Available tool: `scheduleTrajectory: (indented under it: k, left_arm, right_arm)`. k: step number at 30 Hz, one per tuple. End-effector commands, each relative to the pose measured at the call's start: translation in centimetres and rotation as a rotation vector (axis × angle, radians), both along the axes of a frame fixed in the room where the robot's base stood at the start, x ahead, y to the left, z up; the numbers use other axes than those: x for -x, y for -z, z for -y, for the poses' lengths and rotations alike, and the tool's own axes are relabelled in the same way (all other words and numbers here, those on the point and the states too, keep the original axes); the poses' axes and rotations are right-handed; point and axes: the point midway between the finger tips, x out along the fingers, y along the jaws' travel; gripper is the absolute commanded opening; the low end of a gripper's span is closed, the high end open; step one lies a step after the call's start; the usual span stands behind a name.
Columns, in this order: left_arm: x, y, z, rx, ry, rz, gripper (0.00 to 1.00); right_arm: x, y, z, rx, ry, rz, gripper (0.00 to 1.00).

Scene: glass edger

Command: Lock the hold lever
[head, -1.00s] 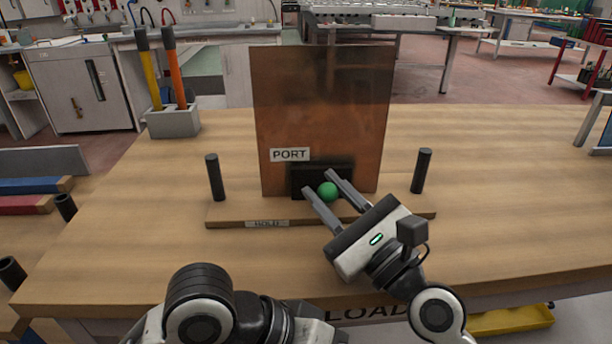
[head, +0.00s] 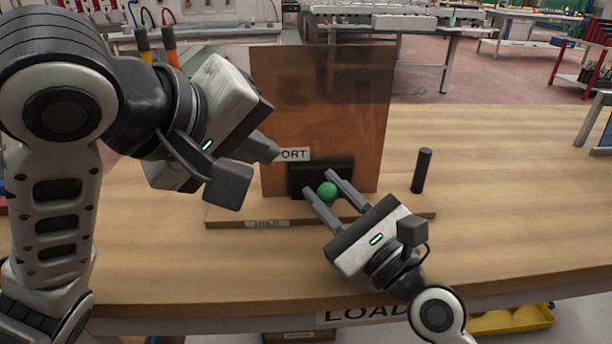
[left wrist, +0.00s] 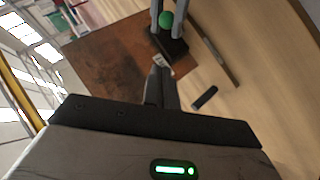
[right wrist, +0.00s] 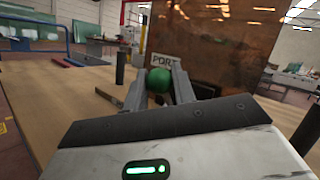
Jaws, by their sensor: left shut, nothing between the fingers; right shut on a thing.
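The hold lever shows as a green ball knob (head: 327,191) in front of a black block (head: 300,180) at the foot of a brown panel (head: 320,100). The knob also shows in the left wrist view (left wrist: 166,19) and the right wrist view (right wrist: 158,80). My right gripper (head: 322,188) is shut on the knob, one finger on each side. My left gripper (head: 270,150) is shut and empty, held in front of the panel's left edge near the PORT label (head: 297,154), covering part of it in the head view. A HOLD label (head: 267,223) is on the wooden base strip.
A black upright peg (head: 421,171) stands right of the panel; the left peg is hidden behind my left gripper in the head view. The table (head: 500,190) is clear to the right. A yellow tray (head: 510,318) sits below the front edge.

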Motion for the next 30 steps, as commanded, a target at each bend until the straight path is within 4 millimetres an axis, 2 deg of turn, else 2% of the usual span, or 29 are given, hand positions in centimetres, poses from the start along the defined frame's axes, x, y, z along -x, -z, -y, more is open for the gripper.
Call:
scheduleTrajectory:
  k: [1, 7, 15, 30]
  left_arm:
    - [-0.7, 0.9, 0.5, -0.002, -0.001, -0.007, 0.00]
    - [-3.3, 3.4, 2.6, -0.004, 0.000, -0.005, 0.00]
    - [-2.8, 5.7, 5.0, -0.001, 0.002, -0.001, 0.00]
    - [-2.5, 6.5, 5.5, 0.000, 0.002, 0.013, 0.00]
  right_arm:
    - [-0.1, 0.7, -0.2, 0.009, -0.006, -0.015, 0.00]
    - [-0.1, 0.7, -0.2, 0.009, -0.006, -0.015, 0.00]
    - [-0.1, 0.7, -0.2, 0.008, -0.006, -0.015, 0.00]
    - [-0.1, 0.7, -0.2, 0.008, -0.006, -0.015, 0.00]
